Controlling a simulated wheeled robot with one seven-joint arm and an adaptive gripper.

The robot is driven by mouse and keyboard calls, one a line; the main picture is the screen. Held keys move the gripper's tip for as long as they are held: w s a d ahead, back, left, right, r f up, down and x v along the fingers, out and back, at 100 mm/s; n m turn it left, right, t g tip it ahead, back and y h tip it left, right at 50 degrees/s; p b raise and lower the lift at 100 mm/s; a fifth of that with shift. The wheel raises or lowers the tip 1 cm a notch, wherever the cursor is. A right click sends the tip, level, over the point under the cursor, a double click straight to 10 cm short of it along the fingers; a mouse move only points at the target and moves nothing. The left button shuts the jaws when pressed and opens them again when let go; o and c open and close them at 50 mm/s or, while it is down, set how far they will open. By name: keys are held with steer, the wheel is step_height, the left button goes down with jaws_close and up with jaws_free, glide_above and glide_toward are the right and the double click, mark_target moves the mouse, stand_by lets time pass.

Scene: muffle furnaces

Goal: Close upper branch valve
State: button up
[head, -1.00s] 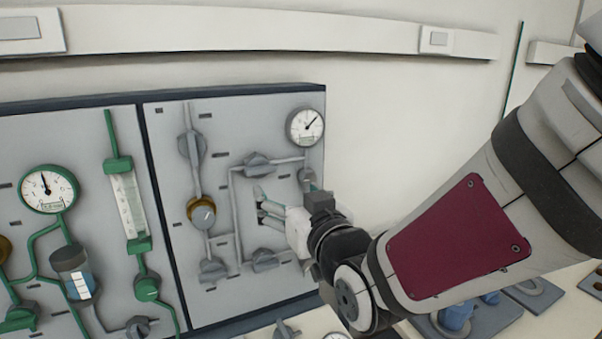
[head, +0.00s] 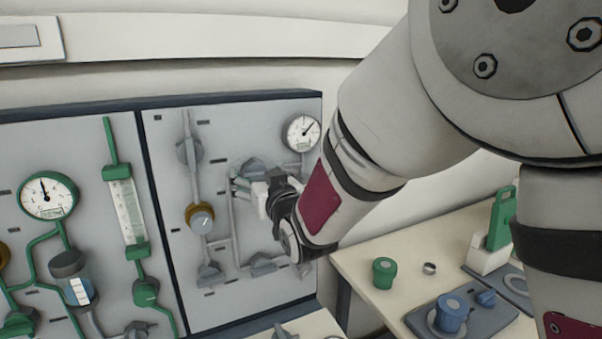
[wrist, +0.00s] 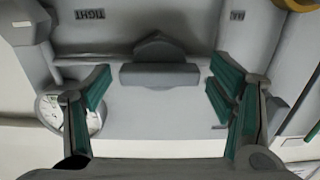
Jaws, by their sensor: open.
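The upper branch valve is a grey valve with a bar handle on the grey panel (head: 180,285). In the head view its body (head: 252,165) shows just above my gripper (head: 240,184), which partly hides it. In the wrist view, which is upside down, the bar handle (wrist: 160,75) lies level, ahead of and between my green-padded fingers (wrist: 160,88). The fingers are spread on both sides, with a visible gap to each end of the handle. My gripper is open and empty. I cannot tell how deep the fingers reach around the handle.
A round gauge (head: 301,133) sits right of the valve and a brass-ringed knob (head: 200,218) lower left. Another grey valve (head: 262,265) is below. Green piping with a flow tube (head: 125,205) fills the left panel. A bench (head: 370,250) with blue and green parts stands right.

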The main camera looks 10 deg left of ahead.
steer(key=shift+w+a, duration=0.2)
steer(key=shift+w, duration=0.15)
steer(key=shift+c, duration=0.3)
steer(key=c, duration=1.1)
